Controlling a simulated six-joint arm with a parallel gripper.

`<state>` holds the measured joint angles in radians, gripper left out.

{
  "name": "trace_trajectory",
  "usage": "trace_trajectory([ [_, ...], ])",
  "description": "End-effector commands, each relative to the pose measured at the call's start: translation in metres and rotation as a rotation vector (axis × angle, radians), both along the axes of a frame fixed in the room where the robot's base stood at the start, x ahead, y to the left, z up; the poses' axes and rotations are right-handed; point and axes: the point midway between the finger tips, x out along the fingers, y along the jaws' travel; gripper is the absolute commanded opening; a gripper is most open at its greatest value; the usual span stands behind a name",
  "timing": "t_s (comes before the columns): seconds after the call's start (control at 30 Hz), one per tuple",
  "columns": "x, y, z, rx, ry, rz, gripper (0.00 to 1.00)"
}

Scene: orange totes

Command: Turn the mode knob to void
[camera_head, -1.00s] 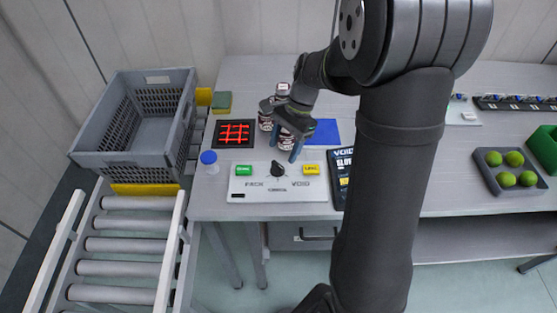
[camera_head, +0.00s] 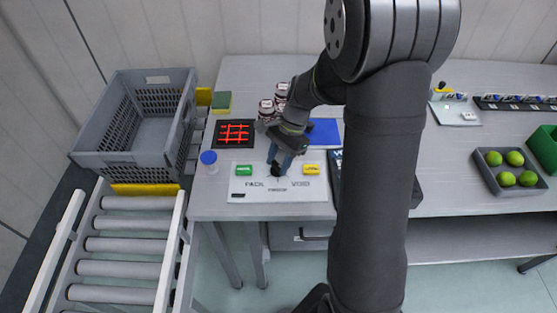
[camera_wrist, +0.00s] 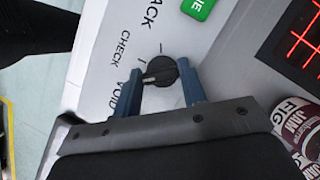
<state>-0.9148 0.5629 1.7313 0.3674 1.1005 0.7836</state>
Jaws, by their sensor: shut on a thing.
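The black mode knob (camera_head: 276,172) sits on a white panel (camera_head: 250,191) marked PACK on the left, VOID on the right and CHECK below. My gripper (camera_head: 281,162) reaches down over the panel, its blue fingers at the knob. In the wrist view, my gripper (camera_wrist: 162,88) is shut on the knob (camera_wrist: 160,71), one finger on each side. The knob's ridge runs roughly left to right there, its pale-marked end to the left, between the CHECK and VOID words. I cannot tell exactly which setting it points at.
A green button (camera_head: 244,170) and a yellow button (camera_head: 311,170) flank the knob. Jam jars (camera_head: 267,107) stand behind my gripper. A dark red-lined pad (camera_head: 234,133) and a blue-capped container (camera_head: 208,161) are left. A grey crate (camera_head: 125,160) sits beyond, above rollers.

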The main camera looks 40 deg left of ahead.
Motion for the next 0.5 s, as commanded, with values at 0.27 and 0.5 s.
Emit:
trace_trajectory([
  [0.27, 0.0001, 0.0016, 0.0000, 0.003, -0.003, 0.211, 0.15],
  [0.5, -0.0001, 0.0017, 0.0000, 0.002, -0.001, 0.355, 0.15],
])
